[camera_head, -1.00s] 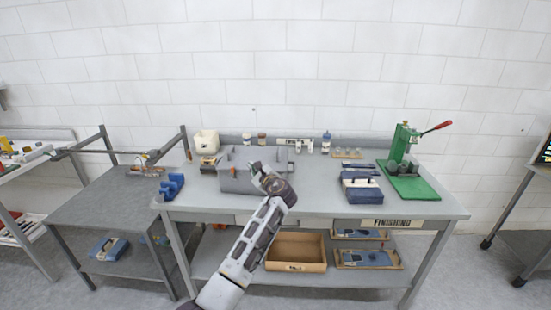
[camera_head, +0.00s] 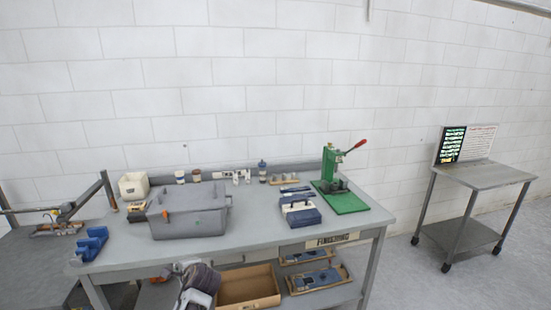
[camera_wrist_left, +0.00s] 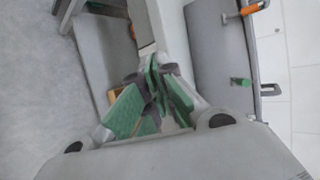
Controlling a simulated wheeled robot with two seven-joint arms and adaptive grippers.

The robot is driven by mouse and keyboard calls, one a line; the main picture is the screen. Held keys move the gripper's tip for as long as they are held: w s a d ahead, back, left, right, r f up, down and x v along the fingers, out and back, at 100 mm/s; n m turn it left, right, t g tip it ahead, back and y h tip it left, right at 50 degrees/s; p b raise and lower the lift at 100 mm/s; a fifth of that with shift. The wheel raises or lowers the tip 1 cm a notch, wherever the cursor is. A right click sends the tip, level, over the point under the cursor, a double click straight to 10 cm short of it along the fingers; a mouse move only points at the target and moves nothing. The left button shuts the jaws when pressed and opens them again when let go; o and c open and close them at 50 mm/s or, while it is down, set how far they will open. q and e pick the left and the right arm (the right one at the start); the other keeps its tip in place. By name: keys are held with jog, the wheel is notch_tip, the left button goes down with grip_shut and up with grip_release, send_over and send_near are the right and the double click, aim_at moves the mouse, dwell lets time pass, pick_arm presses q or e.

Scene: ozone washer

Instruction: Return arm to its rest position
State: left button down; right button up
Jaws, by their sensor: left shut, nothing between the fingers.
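My left arm (camera_head: 198,280) shows at the bottom of the head view, low in front of the workbench's front edge. The fingers of my left gripper are hard to make out there. In the left wrist view my left gripper (camera_wrist_left: 156,72) has its green-padded fingers together, with nothing held. The grey lidded box (camera_head: 188,212) stands on the left part of the bench, behind and above my arm and apart from it. My right gripper is in neither view.
The workbench (camera_head: 250,232) carries a blue case (camera_head: 300,212), a green press (camera_head: 335,175) and a blue holder (camera_head: 90,244). An open cardboard box (camera_head: 248,288) and trays sit on its lower shelf. A wheeled cart (camera_head: 478,175) stands at right, with open floor between.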

pick_arm(q)
jog(key=s+d+f+n+g+h, duration=0.1)
jog(key=s+d+f+n+h, duration=0.2)
jog(key=s, duration=0.5)
jog(key=s+f+n+g+h, duration=0.1)
jog(key=s+f+n+g, duration=0.1)
jog(key=s+f, duration=0.45)
jog(key=s+d+r+n+g+h, duration=0.1)
jog(key=s+d+n+h, duration=0.15)
jog(key=s, duration=0.65)
jog(key=s+d+n+g+h, duration=0.1)
jog(key=s+d+n+h, duration=0.2)
jog(key=s, duration=0.6)
notch_tip(320, 180, down, 33)
jog(key=s+g+y, duration=0.2)
jog(key=s, duration=0.1)
jog(key=s+a+f, duration=0.1)
jog(key=s+f, duration=0.8)
jog(key=s, duration=0.2)
jog(key=s+a+f, duration=0.2)
jog(key=s+f, duration=0.8)
jog(key=shift+s+a+f+m+g, duration=0.2)
jog(key=shift+s+a+m+g, duration=0.05)
jog(key=shift+s+m+g, duration=0.15)
